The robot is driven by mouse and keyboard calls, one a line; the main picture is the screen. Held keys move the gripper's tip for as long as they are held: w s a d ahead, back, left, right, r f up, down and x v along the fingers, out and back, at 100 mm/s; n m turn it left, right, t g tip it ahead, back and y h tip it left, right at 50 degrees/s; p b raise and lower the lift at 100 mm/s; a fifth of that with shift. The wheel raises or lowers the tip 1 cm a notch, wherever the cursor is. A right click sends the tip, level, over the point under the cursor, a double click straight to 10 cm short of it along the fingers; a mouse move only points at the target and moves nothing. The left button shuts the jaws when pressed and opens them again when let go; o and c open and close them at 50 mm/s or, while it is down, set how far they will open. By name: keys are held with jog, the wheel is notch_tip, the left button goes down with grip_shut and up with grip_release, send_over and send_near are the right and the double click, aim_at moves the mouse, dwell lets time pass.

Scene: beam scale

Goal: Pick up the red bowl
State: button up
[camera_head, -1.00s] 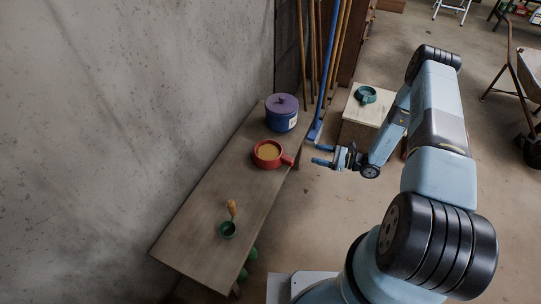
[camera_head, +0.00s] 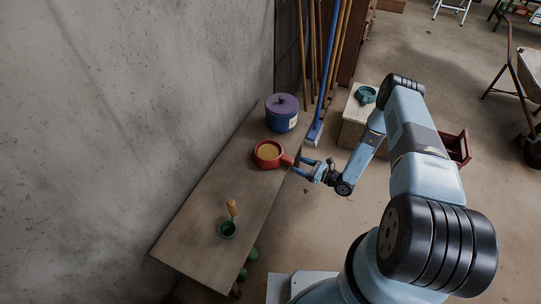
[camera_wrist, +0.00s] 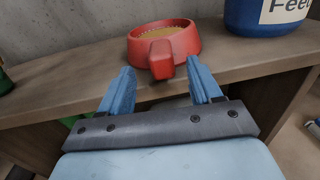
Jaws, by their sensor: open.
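The red bowl (camera_head: 267,155) stands upright on the wooden bench, with yellowish contents and a stubby handle pointing toward my gripper. It also shows in the wrist view (camera_wrist: 183,42), straight ahead, its handle between the lines of my two fingers. My gripper (camera_head: 298,167) is open and empty at the bench's right edge, close to the end of the handle. In the wrist view my blue fingers (camera_wrist: 156,90) are spread to either side, just short of or beside the handle tip; I cannot tell whether they overlap it.
The wooden bench (camera_head: 200,225) runs along the grey wall. A blue pot with a purple lid (camera_head: 282,113) stands just behind the bowl. A blue broom (camera_head: 316,130) leans past the bench's far end.

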aim_at(290, 159)
jog(key=shift+x, duration=3)
jog(key=shift+w+r, duration=0.15)
grip_shut()
